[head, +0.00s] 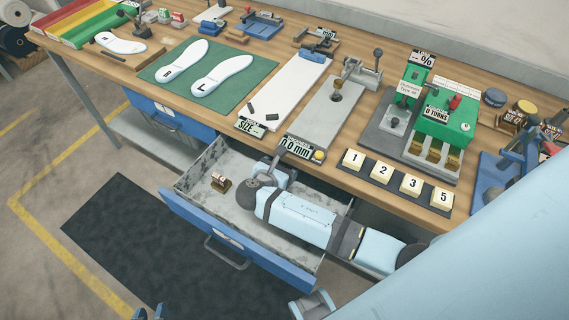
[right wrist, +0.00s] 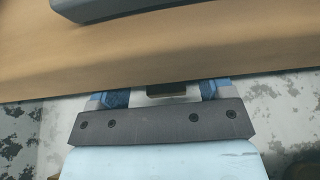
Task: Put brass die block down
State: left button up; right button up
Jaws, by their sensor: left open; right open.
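A small brass die block (head: 221,184) lies on the floor of the open drawer (head: 188,207), towards its left. My right gripper (head: 279,170) is low over the right part of the drawer, partly hidden by its own wrist. In the right wrist view, my right gripper (right wrist: 164,92) is open, its blue fingers apart. A small dark and tan block (right wrist: 167,90) shows between them, mostly hidden by the gripper body. I cannot tell whether it is another die block.
The workbench edge (head: 149,65) runs just behind the drawer. On the bench are a green mat (head: 219,100) with insoles, a green press (head: 446,124) and numbered tiles (head: 383,172). A dark floor mat (head: 120,240) lies in front.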

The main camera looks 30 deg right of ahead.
jog(key=v, duration=1.1)
jog(key=shift+p, duration=0.4)
jog(key=shift+r, duration=0.1)
